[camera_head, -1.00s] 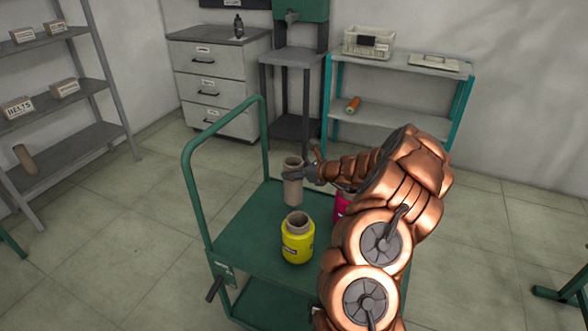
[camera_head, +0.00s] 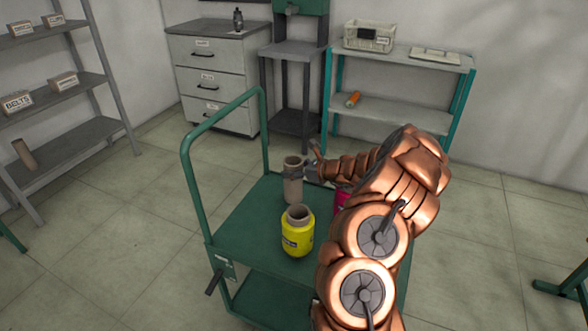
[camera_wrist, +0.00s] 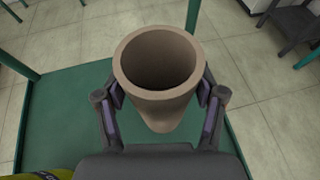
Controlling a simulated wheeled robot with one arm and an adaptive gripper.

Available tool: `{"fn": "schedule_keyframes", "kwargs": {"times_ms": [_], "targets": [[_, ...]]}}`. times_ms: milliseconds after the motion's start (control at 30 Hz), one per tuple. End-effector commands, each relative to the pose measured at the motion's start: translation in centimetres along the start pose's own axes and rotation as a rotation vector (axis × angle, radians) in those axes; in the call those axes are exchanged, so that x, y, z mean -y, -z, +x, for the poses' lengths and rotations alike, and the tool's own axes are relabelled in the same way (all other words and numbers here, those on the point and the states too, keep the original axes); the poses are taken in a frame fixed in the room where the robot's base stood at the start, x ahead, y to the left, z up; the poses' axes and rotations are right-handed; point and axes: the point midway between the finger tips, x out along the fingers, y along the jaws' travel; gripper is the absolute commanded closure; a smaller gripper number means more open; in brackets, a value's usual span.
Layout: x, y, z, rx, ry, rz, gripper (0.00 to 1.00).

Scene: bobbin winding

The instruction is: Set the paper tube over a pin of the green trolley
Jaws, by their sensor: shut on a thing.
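The paper tube (camera_head: 293,187) is a brown hollow cylinder, held upright over the green trolley (camera_head: 240,225). My gripper (camera_head: 296,172) is shut on it from the right, near its upper part. In the wrist view the tube (camera_wrist: 158,70) stands between the two fingers (camera_wrist: 160,95), its open mouth facing the camera. The tube's lower end is at or just above the trolley's top; I cannot tell whether it touches. No bare pin shows, and any pin under the tube is hidden.
A yellow bobbin (camera_head: 298,238) stands on the trolley in front of the tube. A magenta bobbin (camera_head: 341,196) is partly hidden behind my arm. The trolley's green handle (camera_head: 190,180) rises at left. Shelves and a drawer cabinet (camera_head: 215,75) stand behind.

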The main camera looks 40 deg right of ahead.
Motion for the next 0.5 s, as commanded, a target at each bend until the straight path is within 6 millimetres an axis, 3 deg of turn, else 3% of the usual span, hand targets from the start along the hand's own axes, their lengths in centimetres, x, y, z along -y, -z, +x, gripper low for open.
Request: {"fn": "schedule_keyframes", "kwargs": {"times_ms": [500], "targets": [[0.0, 1.4, 0.6, 0.000, 0.000, -0.001, 0.67]]}}
